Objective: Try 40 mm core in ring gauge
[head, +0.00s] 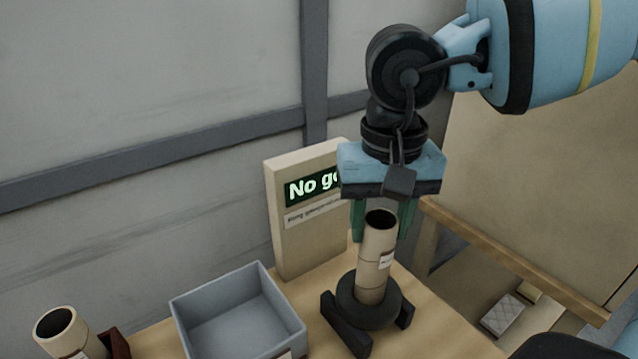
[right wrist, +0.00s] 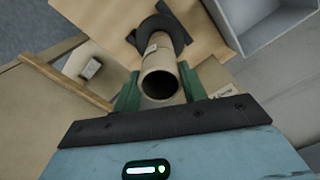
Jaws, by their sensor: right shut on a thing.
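A tan cardboard core (head: 371,262) with a small white label stands roughly upright, its lower end at the opening of the black ring gauge (head: 346,302). How deep it sits in the ring is hidden. My right gripper (head: 381,226) comes down from above, its green fingers shut on the core's upper part. In the right wrist view the core (right wrist: 158,72) lies between the two fingers (right wrist: 160,88), with the dark ring (right wrist: 177,35) beyond it. A sign board (head: 302,245) behind reads "No g…", the rest covered by my gripper. My left gripper is out of view.
A grey open bin (head: 190,318), seemingly empty, stands left of the gauge. Another cardboard core (head: 58,325) stands at the far left by a dark red holder (head: 116,343). A wall rises behind the wooden table (head: 440,325).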

